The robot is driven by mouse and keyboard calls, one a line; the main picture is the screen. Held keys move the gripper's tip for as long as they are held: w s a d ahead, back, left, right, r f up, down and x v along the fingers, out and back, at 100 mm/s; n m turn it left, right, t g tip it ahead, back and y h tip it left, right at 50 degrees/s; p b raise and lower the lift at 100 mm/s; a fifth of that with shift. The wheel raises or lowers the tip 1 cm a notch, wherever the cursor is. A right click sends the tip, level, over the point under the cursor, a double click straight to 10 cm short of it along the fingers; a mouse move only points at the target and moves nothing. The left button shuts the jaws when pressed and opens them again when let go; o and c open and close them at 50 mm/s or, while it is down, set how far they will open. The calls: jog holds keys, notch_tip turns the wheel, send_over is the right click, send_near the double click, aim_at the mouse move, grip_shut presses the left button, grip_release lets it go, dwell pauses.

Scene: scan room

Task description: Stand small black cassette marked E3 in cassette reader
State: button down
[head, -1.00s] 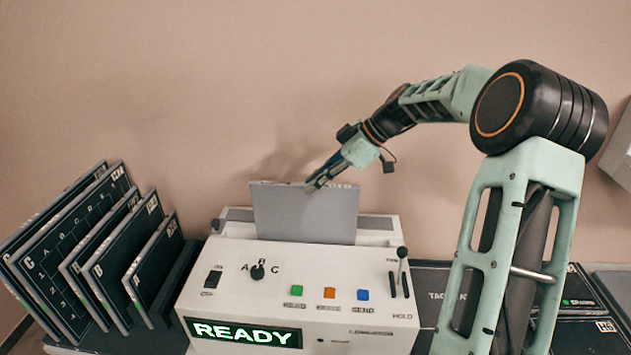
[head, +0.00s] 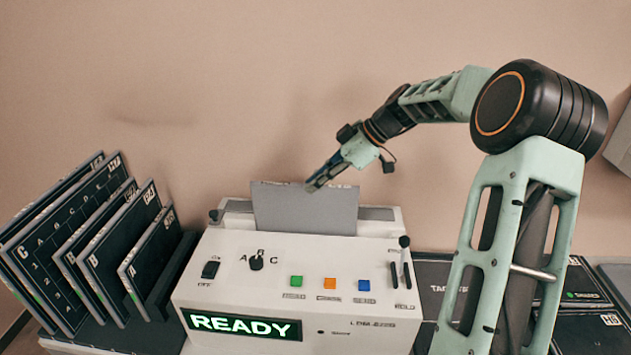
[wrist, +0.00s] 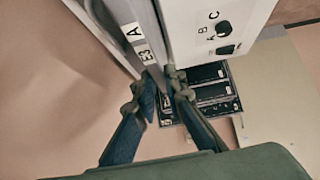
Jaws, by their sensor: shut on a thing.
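The cassette (head: 305,212) stands about upright at the top of the white cassette reader (head: 335,265), its plain grey face toward the head camera. Its lower edge meets the reader's top; I cannot tell how deep it sits in the slot. In the wrist view its narrow edge (wrist: 148,45) carries the labels E3 and A. My gripper (head: 312,187) is shut on the cassette's upper right edge. The wrist view shows the fingers (wrist: 161,82) on either side of that edge. The reader's display (head: 243,326) reads READY.
A rack of dark cassettes (head: 85,245) leans at the left, close to the reader. Dark flat cases (head: 575,285) lie at the right. The reader's front has a knob, coloured buttons and a lever (head: 404,260). The wall behind is bare.

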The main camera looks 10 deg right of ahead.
aim_at(316, 196)
jog(key=shift+f+b, duration=1.85)
jog(key=shift+f, duration=0.3)
jog(key=c, duration=2)
grip_release()
jog(key=shift+o, duration=0.5)
jog(key=shift+f, duration=0.1)
jog(key=v, duration=1.2)
